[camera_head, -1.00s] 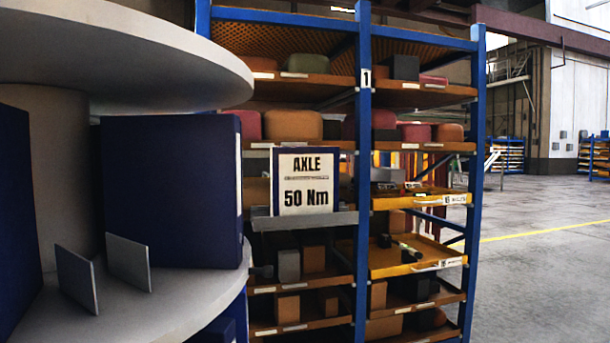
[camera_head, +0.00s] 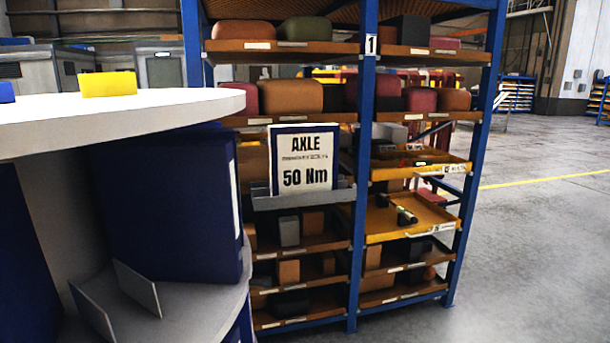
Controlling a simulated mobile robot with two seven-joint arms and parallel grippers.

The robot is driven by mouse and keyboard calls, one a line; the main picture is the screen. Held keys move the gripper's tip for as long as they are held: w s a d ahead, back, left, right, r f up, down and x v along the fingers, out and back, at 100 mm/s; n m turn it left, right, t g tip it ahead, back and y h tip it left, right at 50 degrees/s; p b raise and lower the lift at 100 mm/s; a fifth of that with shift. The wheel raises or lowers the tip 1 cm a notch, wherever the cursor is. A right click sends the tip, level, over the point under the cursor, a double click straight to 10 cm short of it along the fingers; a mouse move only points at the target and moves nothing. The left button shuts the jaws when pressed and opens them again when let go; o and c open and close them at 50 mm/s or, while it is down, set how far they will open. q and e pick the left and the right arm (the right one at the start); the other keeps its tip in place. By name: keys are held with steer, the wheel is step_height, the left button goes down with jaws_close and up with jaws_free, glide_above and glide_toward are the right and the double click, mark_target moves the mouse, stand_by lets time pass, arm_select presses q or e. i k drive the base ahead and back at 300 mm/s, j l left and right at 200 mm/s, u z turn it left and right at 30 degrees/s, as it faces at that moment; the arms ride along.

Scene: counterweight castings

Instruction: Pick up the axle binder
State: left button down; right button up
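Dark blue binders stand upright on the lower tier of a round white-grey carousel at the left. The nearest full one is a large blue binder (camera_head: 165,210) with a pale strip along its right edge. A second blue binder (camera_head: 25,265) is cut off by the left edge. No readable label shows on either, so I cannot tell which is the axle binder. A framed sign reading "AXLE 50 Nm" (camera_head: 303,160) stands in a grey holder on the rack behind. Neither of my grippers is in view.
Two thin grey plates (camera_head: 137,289) stand on the carousel's lower tier (camera_head: 205,310). A yellow block (camera_head: 108,84) sits on its top disc (camera_head: 150,112). A blue-framed rack (camera_head: 364,170) with loaded shelves stands behind. Open grey floor (camera_head: 540,250) lies at the right.

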mark_target(304, 158)
steer(key=i+l+u, duration=0.45)
steer(key=i+l, duration=0.75)
steer(key=i, duration=0.15)
